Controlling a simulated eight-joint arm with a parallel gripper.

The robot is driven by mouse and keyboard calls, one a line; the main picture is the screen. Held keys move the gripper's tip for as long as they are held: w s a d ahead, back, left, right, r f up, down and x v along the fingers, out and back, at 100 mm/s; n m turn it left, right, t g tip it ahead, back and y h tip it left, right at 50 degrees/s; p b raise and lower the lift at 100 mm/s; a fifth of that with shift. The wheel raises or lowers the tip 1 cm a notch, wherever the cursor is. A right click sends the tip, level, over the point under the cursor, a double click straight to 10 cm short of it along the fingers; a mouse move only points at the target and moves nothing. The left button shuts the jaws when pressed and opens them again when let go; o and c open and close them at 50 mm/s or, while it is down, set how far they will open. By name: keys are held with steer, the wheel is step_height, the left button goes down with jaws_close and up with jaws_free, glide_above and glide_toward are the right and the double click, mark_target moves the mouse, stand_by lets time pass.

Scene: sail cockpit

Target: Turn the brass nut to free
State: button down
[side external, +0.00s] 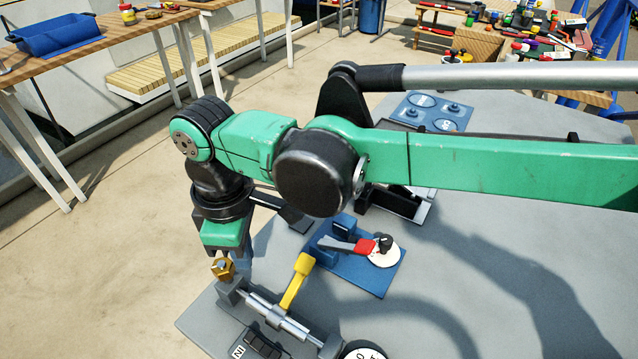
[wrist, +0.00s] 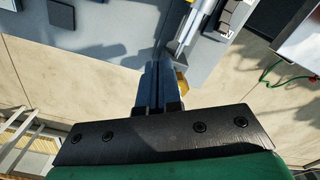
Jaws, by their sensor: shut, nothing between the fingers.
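The brass nut (side external: 222,268) is a small golden piece at the left end of a metal fixture, near the grey panel's front left edge. It also shows in the wrist view (wrist: 182,83), partly hidden, just right of my fingers. My gripper (side external: 243,262) points down beside the nut, mostly hidden by the arm's green end in the side view. In the wrist view my gripper (wrist: 158,75) has its dark fingers together with nothing between them. I cannot tell whether a finger touches the nut.
A silver shaft (side external: 278,318) with a yellow lever (side external: 297,280) extends right of the nut. A blue plate (side external: 375,276) with a red-and-grey handle (side external: 348,245) lies behind it. A labelled dial (side external: 365,351) is at the bottom edge. The grey panel (side external: 480,290) is open to the right.

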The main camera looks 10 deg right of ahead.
step_height(320, 180, up, 6)
steer(key=shift+d, duration=0.2)
stand_by(0.3)
steer(key=shift+s+a+f, duration=0.15)
steer(key=shift+s+f, duration=0.2)
steer(key=shift+f, duration=0.65)
steer(key=shift+s+a+f, duration=0.1)
steer(key=shift+s+f, duration=0.2)
steer(key=shift+f, duration=0.7)
steer(key=shift+s+a+f, duration=0.15)
steer(key=shift+s+f, duration=0.2)
steer(key=shift+f, duration=0.65)
